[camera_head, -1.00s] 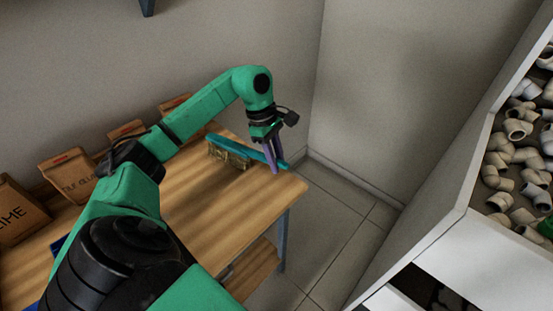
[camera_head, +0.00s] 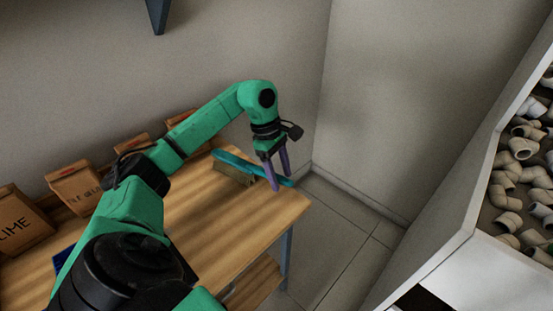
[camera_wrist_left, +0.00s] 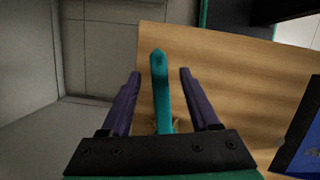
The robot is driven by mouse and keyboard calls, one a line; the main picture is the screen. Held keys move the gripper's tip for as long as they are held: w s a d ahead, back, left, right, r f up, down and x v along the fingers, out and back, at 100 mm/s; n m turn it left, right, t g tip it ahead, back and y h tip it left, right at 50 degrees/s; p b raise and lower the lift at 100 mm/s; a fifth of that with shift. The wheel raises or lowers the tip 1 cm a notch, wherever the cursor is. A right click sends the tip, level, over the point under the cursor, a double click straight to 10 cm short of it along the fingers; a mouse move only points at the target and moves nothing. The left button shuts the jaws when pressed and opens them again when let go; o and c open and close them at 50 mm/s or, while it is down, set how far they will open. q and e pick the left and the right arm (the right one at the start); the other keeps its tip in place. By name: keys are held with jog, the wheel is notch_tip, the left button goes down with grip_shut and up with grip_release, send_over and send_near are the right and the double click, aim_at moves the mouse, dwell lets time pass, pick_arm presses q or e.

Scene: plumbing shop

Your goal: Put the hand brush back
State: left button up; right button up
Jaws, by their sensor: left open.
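The hand brush (camera_head: 230,160) lies on the wooden workbench (camera_head: 200,222) near its back right corner. It has a teal handle and tan bristles, and the handle end points to the bench's right edge. My left gripper (camera_head: 279,180) is at the handle end, with its two purple fingers spread apart. In the left wrist view, the teal handle (camera_wrist_left: 162,90) lies between the open fingers (camera_wrist_left: 160,73), with a visible gap on each side. The bristles are mostly hidden there by the gripper body. My right gripper is not in view.
Several brown boxes (camera_head: 75,186) stand along the back of the bench. A blue item (camera_wrist_left: 302,140) lies on the bench at right in the left wrist view. A bin of white pipe elbows (camera_head: 525,165) is at right. Tiled floor (camera_head: 335,225) lies beyond the bench's right edge.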

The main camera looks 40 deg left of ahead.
pick_arm(q)
jog(key=v, duration=0.9)
jog(key=shift+r+p, duration=0.15)
jog(key=shift+p, duration=0.2)
jog(key=p+v, duration=0.2)
jog(key=v, duration=0.2)
jog(key=shift+s+a+r, duration=0.1)
jog(key=shift+r, duration=0.2)
jog(key=shift+f, duration=0.1)
